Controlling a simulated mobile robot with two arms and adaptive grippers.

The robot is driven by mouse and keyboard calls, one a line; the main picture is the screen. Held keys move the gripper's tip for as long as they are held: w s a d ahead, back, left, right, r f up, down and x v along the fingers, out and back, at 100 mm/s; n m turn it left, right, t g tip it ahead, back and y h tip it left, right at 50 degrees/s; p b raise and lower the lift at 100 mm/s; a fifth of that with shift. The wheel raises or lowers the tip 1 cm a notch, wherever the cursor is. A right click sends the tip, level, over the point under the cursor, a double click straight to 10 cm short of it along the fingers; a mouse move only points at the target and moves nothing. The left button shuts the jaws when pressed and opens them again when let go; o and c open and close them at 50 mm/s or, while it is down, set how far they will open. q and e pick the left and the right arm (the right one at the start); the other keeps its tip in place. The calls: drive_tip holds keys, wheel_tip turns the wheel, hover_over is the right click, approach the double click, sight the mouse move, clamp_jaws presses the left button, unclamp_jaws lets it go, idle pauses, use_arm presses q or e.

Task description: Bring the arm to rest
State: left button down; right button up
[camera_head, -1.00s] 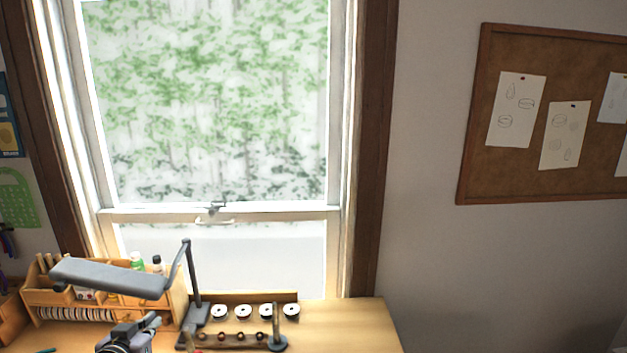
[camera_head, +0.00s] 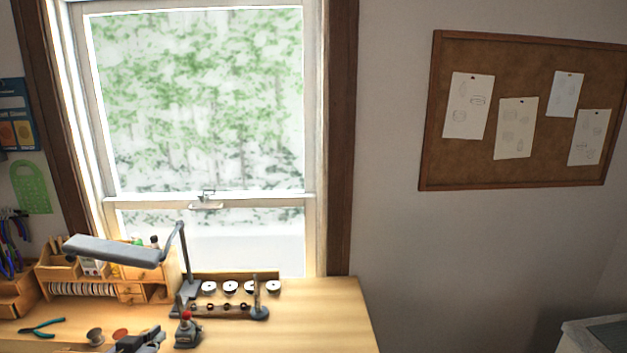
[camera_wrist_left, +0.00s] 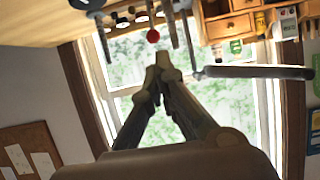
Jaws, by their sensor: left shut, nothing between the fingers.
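My left gripper (camera_head: 140,343) shows at the bottom edge of the head view, over the wooden workbench (camera_head: 325,312); the rest of its arm is cut off there. In the left wrist view my left gripper (camera_wrist_left: 163,64) has its dark fingers meeting at the tips, with nothing between them. That view is turned over, with the bench along its top and the window behind the fingers. My right gripper is in neither view.
A grey desk lamp (camera_head: 115,250) stands over a wooden organizer (camera_head: 133,290). A grey-topped box (camera_head: 596,335) is at lower right.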

use_arm(q)
drive_tip(key=s+d+f+m+g, duration=0.1)
drive_tip(key=s+d+f+g, duration=0.3)
drive_tip(key=s, duration=0.7)
drive_tip(key=s+d+f+m+g, duration=0.15)
drive_tip(key=s+d+f, duration=0.3)
drive_tip(key=s, duration=0.65)
drive_tip(key=s+d+f+g, duration=0.4)
drive_tip(key=s+f, duration=0.2)
drive_tip(key=s, duration=0.4)
wheel_tip(320, 180, down, 35)
drive_tip(key=s+g+b, duration=0.2)
drive_tip(key=s+b, duration=0.1)
drive_tip(key=b, duration=0.5)
drive_tip(key=s+a+f+b, duration=0.1)
drive_tip(key=s+f+b, duration=0.1)
drive_tip(key=s+f, duration=0.6)
drive_tip(key=s+a+f+b, duration=0.2)
drive_tip(key=s+f, duration=0.6)
drive_tip(key=f, duration=0.4)
drive_tip(key=shift+g+h+b, duration=0.3)
drive_tip(key=shift+g+b, duration=0.05)
drive_tip(key=shift+b, duration=0.3)
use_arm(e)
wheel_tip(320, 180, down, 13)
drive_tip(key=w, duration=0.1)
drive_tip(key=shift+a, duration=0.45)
